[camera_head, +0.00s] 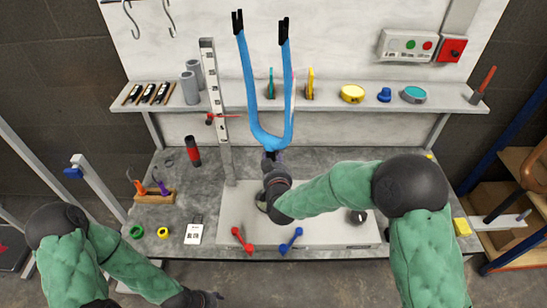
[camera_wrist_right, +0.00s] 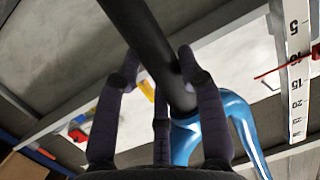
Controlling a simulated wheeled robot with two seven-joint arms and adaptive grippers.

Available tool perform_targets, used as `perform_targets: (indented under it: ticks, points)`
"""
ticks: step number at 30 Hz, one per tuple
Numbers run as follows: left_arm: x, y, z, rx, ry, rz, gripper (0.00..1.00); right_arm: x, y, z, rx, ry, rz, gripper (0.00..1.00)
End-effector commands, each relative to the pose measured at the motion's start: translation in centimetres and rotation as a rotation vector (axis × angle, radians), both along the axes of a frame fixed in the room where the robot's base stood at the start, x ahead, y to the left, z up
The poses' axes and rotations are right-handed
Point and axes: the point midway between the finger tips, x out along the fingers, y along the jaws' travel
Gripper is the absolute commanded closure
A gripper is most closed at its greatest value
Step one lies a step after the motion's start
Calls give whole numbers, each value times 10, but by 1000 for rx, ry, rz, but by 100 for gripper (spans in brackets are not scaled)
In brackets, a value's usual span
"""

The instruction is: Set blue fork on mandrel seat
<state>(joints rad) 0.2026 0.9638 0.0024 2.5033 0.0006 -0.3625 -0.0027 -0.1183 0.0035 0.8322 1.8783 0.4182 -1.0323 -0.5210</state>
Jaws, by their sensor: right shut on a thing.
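The blue fork (camera_head: 265,138) is upright in the head view, with its two blue legs up, black tips at the top and the crown low. My right gripper (camera_head: 272,160) is shut on its dark steerer tube just below the crown. In the right wrist view, the fingers (camera_wrist_right: 160,85) wrap the black tube beside the blue crown (camera_wrist_right: 210,122). I cannot clearly make out the mandrel seat; my right arm covers part of the grey base plate (camera_head: 325,236). My left gripper (camera_head: 212,297) is low at the bottom edge, away from the fork; its jaws are unclear.
A ruler post (camera_head: 214,95) stands just left of the fork. Behind is a shelf (camera_head: 330,103) with several small items. Red (camera_head: 241,240) and blue (camera_head: 291,239) handles lie at the plate's front.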

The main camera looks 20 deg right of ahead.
Motion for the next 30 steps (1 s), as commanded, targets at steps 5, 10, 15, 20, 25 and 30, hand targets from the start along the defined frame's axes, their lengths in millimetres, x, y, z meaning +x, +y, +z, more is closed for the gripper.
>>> perform_targets:
  ticks: [5,10,15,20,25,30]
  points:
    - [0,0,-3,0,0,0,48,1,0,-1,0,-6,-1,100]
    - [0,0,-5,0,0,0,48,1,0,-4,0,-6,-1,100]
    - [0,0,-8,0,0,0,48,1,0,-7,0,-6,-1,100]
    - [0,0,-9,0,0,0,48,1,0,-10,0,-5,-1,100]
    - [0,0,-10,0,0,0,48,1,0,-13,0,-6,-1,100]
    - [0,0,-11,0,0,0,48,1,0,-16,0,-6,-1,100]
